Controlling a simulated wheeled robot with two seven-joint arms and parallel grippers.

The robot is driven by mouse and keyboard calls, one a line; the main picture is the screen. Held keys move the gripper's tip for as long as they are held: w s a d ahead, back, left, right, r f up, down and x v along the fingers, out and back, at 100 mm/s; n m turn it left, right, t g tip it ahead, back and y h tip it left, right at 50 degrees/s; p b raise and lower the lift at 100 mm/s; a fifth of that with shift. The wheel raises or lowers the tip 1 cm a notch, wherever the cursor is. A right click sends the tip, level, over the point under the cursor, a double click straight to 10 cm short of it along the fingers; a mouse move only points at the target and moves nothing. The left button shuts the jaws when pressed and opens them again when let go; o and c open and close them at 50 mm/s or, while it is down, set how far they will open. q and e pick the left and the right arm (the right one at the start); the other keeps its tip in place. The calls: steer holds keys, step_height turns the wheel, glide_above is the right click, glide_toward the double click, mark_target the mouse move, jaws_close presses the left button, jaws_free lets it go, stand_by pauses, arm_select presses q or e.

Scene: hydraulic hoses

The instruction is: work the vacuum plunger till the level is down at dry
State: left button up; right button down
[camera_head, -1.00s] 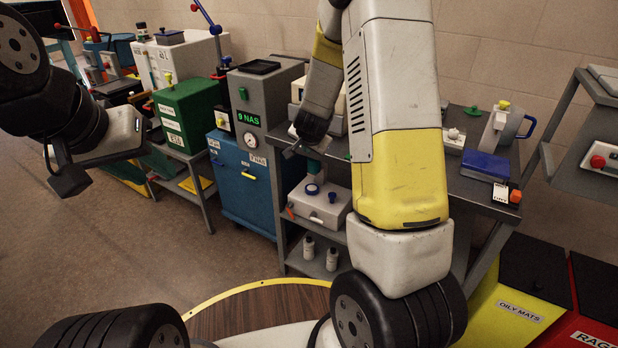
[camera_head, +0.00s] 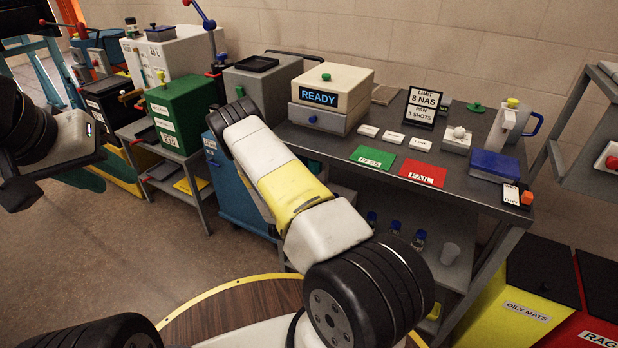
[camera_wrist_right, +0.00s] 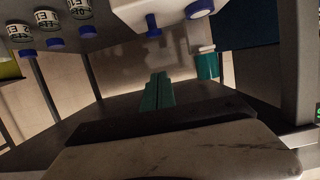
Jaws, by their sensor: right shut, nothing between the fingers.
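I cannot tell for sure which part is the vacuum plunger. In the head view a white stand with a yellow knob (camera_head: 512,103) is at the right of the bench. A card that seems to read DRY (camera_head: 511,194) sits at the bench corner beside an orange knob (camera_head: 526,197). No level can be read. My right gripper (camera_wrist_right: 158,90) shows teal fingers, shut and empty; in the head view it is hidden. White equipment with a blue-topped part (camera_wrist_right: 152,26) is beyond the fingers, apart from them. My left gripper (camera_head: 45,175) is at the left edge, touching nothing visible.
The bench holds a READY instrument (camera_head: 330,97), a green PASS mat (camera_head: 372,157), a red FAIL mat (camera_head: 423,172) and a blue block (camera_head: 495,165). In the wrist view, labelled bottles (camera_wrist_right: 48,20) are upper left and a teal container (camera_wrist_right: 207,63) is right.

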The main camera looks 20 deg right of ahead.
steer(key=shift+s+f, duration=0.1)
steer(key=shift+f, duration=0.1)
stand_by(0.3)
steer(key=x, duration=0.3)
steer(key=f+x, duration=0.1)
steer(key=x, duration=0.3)
steer(key=f+x, duration=0.1)
steer(key=x, duration=0.2)
steer(key=shift+f, duration=0.25)
steer(key=shift+d+f, duration=0.1)
steer(key=shift+f, duration=0.55)
steer(key=shift+f, duration=1.8)
